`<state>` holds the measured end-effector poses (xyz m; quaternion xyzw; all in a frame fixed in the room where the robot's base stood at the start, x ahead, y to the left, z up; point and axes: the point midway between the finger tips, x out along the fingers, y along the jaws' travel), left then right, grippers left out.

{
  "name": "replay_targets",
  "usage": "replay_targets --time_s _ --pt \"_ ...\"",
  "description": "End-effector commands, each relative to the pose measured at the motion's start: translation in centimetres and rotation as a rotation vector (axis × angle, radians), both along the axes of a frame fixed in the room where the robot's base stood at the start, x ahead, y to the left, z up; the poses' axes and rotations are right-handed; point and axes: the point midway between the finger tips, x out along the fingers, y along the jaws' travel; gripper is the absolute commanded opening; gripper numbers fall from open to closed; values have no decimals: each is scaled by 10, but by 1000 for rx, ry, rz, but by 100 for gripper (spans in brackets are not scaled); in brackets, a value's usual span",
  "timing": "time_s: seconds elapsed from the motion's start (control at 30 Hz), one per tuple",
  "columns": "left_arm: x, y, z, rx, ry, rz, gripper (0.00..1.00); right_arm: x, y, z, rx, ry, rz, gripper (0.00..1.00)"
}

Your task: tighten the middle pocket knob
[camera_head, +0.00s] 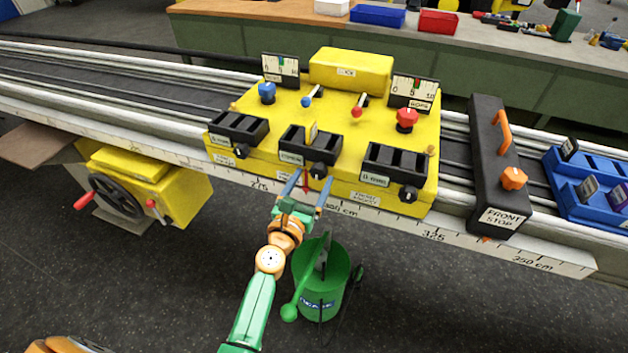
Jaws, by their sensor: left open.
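I cannot tell whether a finger touches the carriage. No thing shows between the fingers except a red pointer behind them. My right gripper is not in view.
The left pocket (238,127) and right pocket (395,165) have their own black knobs (241,151) (407,193). A black front stop (495,165) and blue rack (590,190) stand right on the rail. A green bucket (322,285) is on the floor beside my left arm.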

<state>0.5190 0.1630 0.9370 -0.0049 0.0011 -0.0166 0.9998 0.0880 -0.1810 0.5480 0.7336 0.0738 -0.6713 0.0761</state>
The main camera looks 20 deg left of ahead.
Motion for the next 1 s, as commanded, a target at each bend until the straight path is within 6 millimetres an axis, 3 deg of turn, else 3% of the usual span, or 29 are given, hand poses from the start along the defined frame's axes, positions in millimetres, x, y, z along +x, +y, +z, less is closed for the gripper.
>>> replay_targets --time_s 0.13,0.37,0.67,1.0 --pt "11 0 -1 1 0 0 81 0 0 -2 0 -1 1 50" --pt "11 -1 -1 2 2 0 81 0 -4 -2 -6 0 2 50" --pt "11 0 -1 3 2 0 0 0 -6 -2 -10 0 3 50" --pt "11 -1 -1 59 -1 -1 0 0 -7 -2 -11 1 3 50"
